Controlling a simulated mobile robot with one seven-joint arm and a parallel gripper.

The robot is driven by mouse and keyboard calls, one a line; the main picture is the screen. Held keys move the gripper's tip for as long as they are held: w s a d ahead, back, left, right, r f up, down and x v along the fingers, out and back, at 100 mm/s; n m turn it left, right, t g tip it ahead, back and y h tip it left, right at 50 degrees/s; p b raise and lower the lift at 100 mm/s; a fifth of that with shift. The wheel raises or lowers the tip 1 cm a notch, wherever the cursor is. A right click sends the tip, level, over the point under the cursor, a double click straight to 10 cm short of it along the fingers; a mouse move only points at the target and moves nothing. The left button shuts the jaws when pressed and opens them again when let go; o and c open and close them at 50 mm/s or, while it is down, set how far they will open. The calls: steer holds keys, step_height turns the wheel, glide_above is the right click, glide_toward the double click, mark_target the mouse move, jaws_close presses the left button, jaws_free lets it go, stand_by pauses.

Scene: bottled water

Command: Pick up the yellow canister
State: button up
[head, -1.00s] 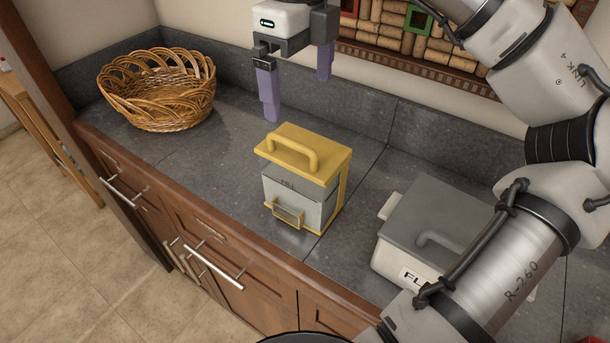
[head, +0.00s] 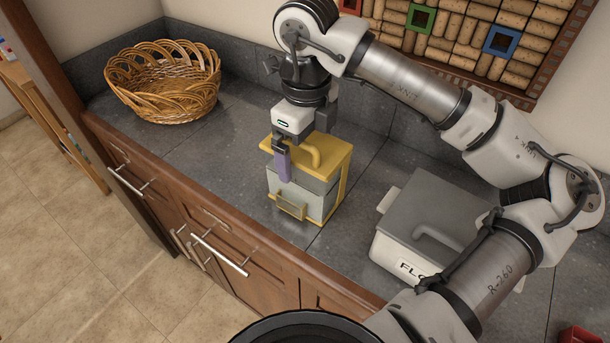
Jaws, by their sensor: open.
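The yellow canister (head: 328,172) stands upright on the grey counter. It has a yellow lid with an arched handle, a pale grey body and a small yellow bracket low on its front. My gripper (head: 290,160) is lowered over the left part of the lid and points down. One purple finger shows in front of the canister's front face. The other finger is hidden behind my gripper or the canister. The gripper is open, and whether it touches the canister cannot be told.
A grey lidded container (head: 430,225) with lettering on its front stands to the right, partly behind my arm. A wicker basket (head: 163,85) sits at the back left. The counter (head: 225,150) between basket and canister is clear. A corkboard (head: 480,40) hangs behind.

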steer(key=shift+f, duration=0.2)
steer(key=c, duration=2)
steer(key=shift+o, duration=0.2)
steer(key=shift+r, duration=0.15)
steer(key=shift+r+b, duration=1.15)
steer(key=shift+r, duration=3.55)
steer(key=shift+c, duration=0.2)
steer(key=shift+r, duration=0.15)
